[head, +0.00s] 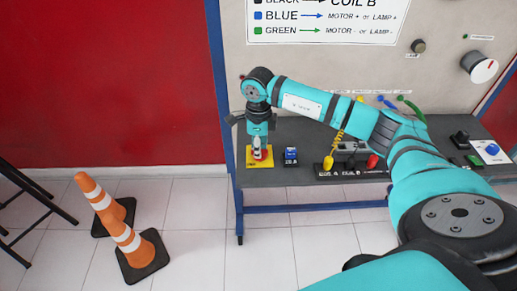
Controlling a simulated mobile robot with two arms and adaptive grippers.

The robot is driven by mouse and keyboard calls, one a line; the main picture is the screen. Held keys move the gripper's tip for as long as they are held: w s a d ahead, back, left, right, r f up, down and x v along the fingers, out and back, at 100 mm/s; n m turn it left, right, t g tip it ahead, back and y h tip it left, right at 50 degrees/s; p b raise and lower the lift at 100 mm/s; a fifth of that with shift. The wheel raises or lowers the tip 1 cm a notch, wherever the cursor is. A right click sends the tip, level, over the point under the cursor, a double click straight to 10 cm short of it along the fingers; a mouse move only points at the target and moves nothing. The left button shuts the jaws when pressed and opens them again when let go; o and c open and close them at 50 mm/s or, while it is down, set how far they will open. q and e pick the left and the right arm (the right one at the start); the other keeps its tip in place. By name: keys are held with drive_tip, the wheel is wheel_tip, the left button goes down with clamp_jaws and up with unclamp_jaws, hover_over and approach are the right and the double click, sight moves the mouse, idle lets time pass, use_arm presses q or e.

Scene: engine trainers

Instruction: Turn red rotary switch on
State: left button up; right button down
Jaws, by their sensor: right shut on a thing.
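The red rotary switch (259,154) sits on a yellow plate (258,164) near the left end of the grey bench. My right gripper (257,150) points straight down over it and is shut on its knob. The fingers cover part of the knob, so I cannot tell which way it is turned. My right arm reaches in from the lower right, across the bench. My left gripper is not in view.
A blue switch (291,154) stands just right of the yellow plate. A black block with yellow and red plugs (349,168) is farther right, partly under my arm. The upright panel (360,60) rises behind. Two traffic cones (127,236) stand on the floor at left.

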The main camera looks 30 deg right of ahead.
drive_tip(key=m+b, duration=0.1)
drive_tip(key=m, duration=0.2)
drive_tip(key=shift+d+m, duration=0.1)
drive_tip(key=shift+m, duration=0.3)
drive_tip(key=m+b, duration=0.1)
drive_tip(key=m, duration=0.7)
drive_tip(key=shift+d+m, duration=0.1)
drive_tip(key=shift+m, duration=0.3)
drive_tip(key=shift+r+m+b, duration=0.1)
drive_tip(key=shift+m+b, duration=0.25)
drive_tip(key=shift+m, duration=1.25)
drive_tip(key=shift+d+m, duration=0.1)
drive_tip(key=shift+m, duration=0.2)
drive_tip(key=c, duration=1.3)
unclamp_jaws()
wheel_tip(320, 180, up, 12)
